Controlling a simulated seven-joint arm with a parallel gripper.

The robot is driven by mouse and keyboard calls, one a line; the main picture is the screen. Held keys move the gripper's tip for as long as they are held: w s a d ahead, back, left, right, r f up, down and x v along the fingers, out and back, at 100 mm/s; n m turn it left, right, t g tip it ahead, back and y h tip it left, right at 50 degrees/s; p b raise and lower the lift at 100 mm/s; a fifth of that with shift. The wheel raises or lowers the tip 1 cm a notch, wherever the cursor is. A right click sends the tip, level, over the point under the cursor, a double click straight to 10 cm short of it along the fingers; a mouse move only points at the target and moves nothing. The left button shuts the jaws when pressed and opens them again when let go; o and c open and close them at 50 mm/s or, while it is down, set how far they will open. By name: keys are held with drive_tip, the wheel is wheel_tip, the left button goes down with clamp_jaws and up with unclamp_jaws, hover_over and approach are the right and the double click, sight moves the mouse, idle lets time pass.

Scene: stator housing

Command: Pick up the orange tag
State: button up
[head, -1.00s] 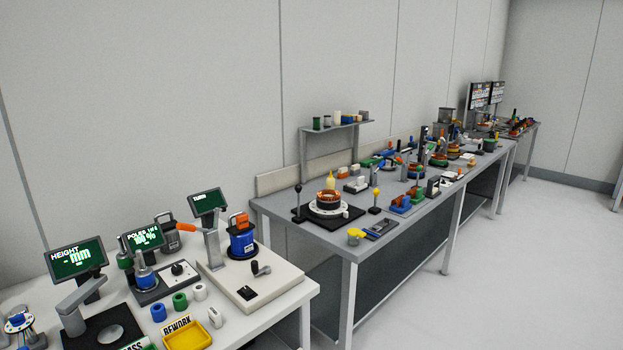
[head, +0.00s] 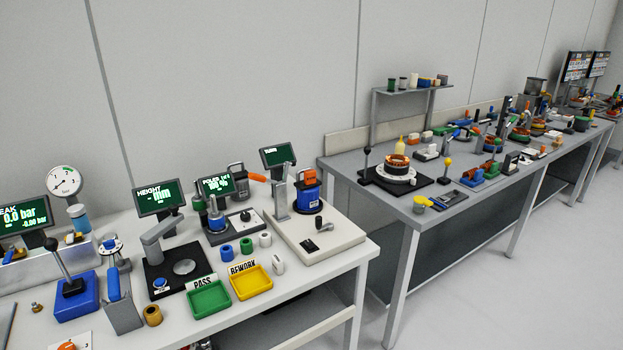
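I cannot pick out the orange tag for sure in the head view. A small orange piece (head: 67,346) lies on a white card at the bottom left, cut by the picture's edge. A blue housing (head: 307,197) with an orange top stands on a white base at the bench's right end. My gripper is not in view.
The white bench (head: 330,263) carries a green PASS tray (head: 209,300), a yellow REWORK tray (head: 251,282), a height gauge display (head: 160,196) and a blue lever block (head: 77,303). A grey bench (head: 405,208) with many parts runs right. Open floor (head: 560,290) lies at the right.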

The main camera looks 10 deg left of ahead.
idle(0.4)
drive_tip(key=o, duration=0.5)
